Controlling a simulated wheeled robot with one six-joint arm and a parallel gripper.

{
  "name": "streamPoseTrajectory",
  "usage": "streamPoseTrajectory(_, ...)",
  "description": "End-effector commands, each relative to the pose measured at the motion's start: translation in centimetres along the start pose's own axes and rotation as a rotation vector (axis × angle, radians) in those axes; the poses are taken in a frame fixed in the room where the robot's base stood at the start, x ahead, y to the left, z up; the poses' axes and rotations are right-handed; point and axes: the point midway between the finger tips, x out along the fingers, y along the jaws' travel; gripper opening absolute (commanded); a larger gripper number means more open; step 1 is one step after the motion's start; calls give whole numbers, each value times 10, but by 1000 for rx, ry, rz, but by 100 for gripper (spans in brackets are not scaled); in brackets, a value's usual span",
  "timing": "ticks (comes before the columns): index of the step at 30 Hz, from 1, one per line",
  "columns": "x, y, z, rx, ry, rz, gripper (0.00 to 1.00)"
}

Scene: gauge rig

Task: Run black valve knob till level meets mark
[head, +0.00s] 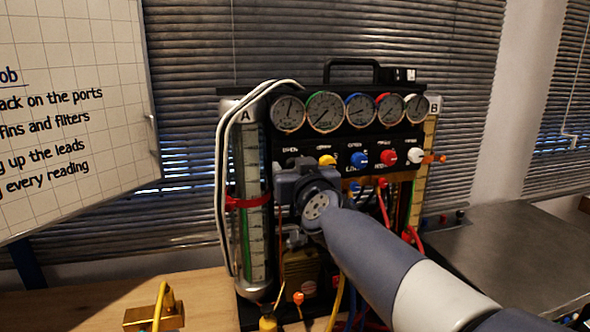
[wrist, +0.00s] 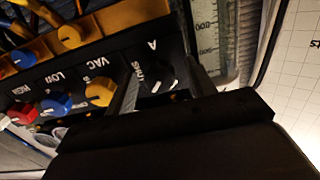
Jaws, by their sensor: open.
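The black valve knob (wrist: 160,74) shows dimly in the wrist view on the dark panel, near the letter A. My gripper (wrist: 163,88) is open, with one finger on each side of the knob. I cannot tell whether the fingers touch it. In the head view, my wrist hides the knob and the fingertips. Cylinder A (head: 251,155), at the left of the rig, has a scaled sight tube with a red band (head: 248,202) around it. Part of its scale also shows in the wrist view (wrist: 205,32). The liquid level is hard to read.
Yellow (head: 327,160), blue (head: 359,159), red (head: 388,156) and white (head: 415,155) knobs line the panel under several round gauges (head: 325,111). Cylinder B (head: 425,150) stands at the right. White hoses (head: 222,190) loop beside cylinder A. A whiteboard (head: 75,105) hangs at the left.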

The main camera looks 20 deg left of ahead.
Motion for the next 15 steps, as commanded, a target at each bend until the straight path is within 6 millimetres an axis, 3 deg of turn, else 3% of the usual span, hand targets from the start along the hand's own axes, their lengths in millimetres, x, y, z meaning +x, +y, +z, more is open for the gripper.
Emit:
streamPoseTrajectory(7, 0, 0, 0, 0, 0, 0, 52)
streamPoseTrajectory(15, 0, 0, 0, 0, 0, 0, 30)
